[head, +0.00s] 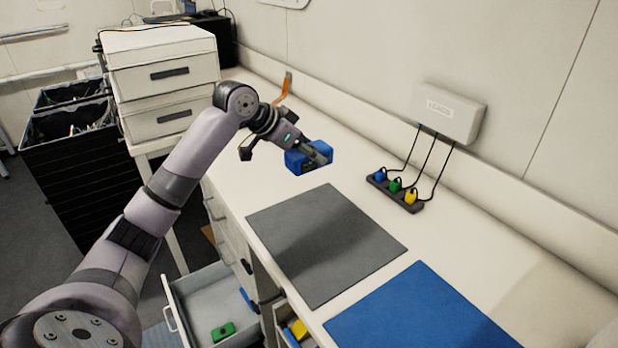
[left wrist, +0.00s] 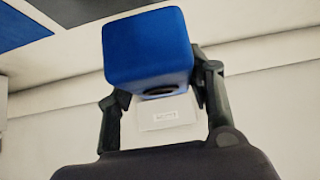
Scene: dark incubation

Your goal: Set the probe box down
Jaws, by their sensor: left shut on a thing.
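The probe box is a blue box (head: 301,161) held in my left gripper (head: 318,155). In the left wrist view the blue box (left wrist: 148,48) sits between the two dark fingers, with a dark round opening on the side facing the camera. In the head view it is over the white bench (head: 262,178), beyond the far edge of the grey mat (head: 325,240). I cannot tell how high it is above the bench. My right gripper is not in view.
A black holder with blue, green and yellow plugs (head: 396,190) is cabled to a white wall box marked LEADS (head: 449,113). A blue mat (head: 425,315) lies nearer. An open drawer (head: 190,290) holds a green item (head: 223,331). White boxes (head: 160,80) stand back left.

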